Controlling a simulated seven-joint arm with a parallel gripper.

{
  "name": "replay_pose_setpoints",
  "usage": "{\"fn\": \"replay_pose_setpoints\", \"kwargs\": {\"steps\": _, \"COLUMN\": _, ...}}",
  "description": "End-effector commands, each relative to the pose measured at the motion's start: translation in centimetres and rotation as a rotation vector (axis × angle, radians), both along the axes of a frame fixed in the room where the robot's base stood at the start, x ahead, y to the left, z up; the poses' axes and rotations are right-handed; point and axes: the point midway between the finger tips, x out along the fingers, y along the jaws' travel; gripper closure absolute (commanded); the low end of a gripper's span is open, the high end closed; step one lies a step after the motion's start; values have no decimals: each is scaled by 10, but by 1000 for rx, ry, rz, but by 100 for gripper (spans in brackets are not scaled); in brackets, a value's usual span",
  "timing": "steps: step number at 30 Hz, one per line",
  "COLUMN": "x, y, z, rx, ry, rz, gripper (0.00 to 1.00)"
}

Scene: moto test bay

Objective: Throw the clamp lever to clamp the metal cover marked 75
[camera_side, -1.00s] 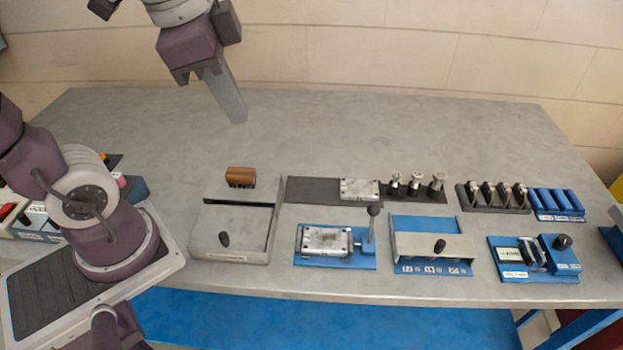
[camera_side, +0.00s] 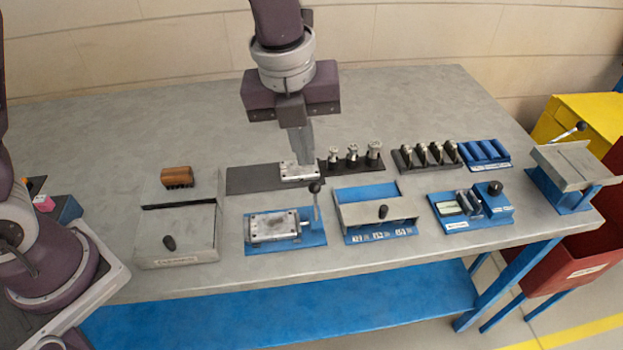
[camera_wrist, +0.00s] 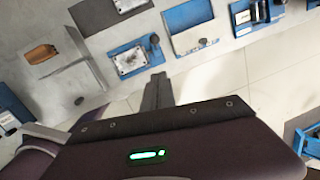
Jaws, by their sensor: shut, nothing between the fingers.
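A blue clamp fixture (camera_side: 286,246) stands near the bench's front edge, with a metal cover (camera_side: 272,226) lying flat in it. Its clamp lever (camera_side: 316,199) stands upright at the right end, with a dark ball knob. The fixture shows in the wrist view too (camera_wrist: 142,66), with the knob (camera_wrist: 154,38) at its upper right. A second metal plate (camera_side: 299,172) lies on a dark mat behind. No mark 75 is readable on either. My gripper (camera_side: 303,160) is shut and empty, pointing down above the bench, behind the lever in the side view. Its fingers (camera_wrist: 158,88) show in the wrist view.
A grey box with a black knob (camera_side: 169,243) is left of the fixture; a blue-based box (camera_side: 376,212) is close on its right. Several metal-topped pegs (camera_side: 352,155) stand behind. A brown brush (camera_side: 177,177) lies back left. The rear bench is clear.

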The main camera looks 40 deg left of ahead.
Motion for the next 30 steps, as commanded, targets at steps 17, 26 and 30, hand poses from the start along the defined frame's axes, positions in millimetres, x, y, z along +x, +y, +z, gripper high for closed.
{"fn": "replay_pose_setpoints", "kwargs": {"steps": 17, "x": 29, "y": 8, "z": -105, "rx": 0, "ry": 1, "rz": 8, "gripper": 100}}
{"fn": "replay_pose_setpoints", "kwargs": {"steps": 26, "x": 40, "y": 15, "z": -115, "rx": 1, "ry": 1, "rz": 7, "gripper": 100}}
{"fn": "replay_pose_setpoints", "kwargs": {"steps": 30, "x": 40, "y": 14, "z": -114, "rx": 1, "ry": 1, "rz": 7, "gripper": 100}}
